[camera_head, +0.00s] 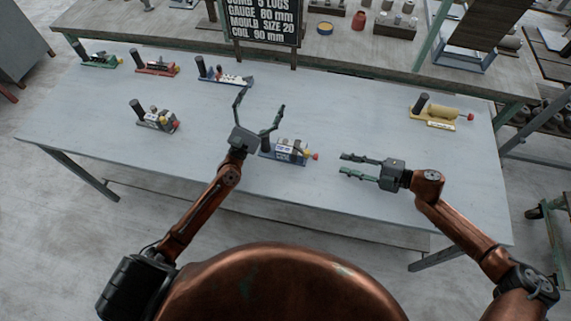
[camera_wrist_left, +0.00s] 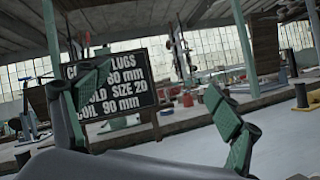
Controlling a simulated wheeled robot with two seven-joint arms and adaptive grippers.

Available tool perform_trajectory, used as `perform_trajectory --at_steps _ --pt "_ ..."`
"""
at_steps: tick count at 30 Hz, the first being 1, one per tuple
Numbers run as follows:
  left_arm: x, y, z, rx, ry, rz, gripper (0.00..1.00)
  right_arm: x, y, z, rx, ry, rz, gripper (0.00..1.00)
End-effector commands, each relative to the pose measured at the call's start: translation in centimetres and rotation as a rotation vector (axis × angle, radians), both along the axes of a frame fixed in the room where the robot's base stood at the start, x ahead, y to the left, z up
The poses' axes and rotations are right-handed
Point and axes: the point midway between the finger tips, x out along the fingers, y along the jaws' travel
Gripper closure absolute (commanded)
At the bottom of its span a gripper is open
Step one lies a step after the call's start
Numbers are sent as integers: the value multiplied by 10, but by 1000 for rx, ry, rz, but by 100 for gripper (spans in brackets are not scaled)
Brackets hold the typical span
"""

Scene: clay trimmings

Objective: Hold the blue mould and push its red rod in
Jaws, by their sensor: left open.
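Behind are a green mould (camera_head: 100,61), a red one (camera_head: 157,70) and a blue-and-white one (camera_head: 226,79). A yellow mould (camera_head: 435,112) is at the right. A lettered sign (camera_head: 263,20) stands at the back.

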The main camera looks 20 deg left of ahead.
Motion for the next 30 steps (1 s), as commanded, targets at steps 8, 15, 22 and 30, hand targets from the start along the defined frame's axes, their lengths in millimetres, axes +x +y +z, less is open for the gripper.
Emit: perform_trajectory --at_steps 8,15,22,30 --pt "-82 -133 -32 -470 154 -167 15 0 0 0 0 0 0 71" --pt "-121 -140 -111 -537 392 8 15 0 0 0 0 0 0 71" --pt "-128 -121 -147 -476 473 117 15 0 0 0 0 0 0 71" --pt "-96 -117 -148 -470 476 124 15 0 0 0 0 0 0 71"
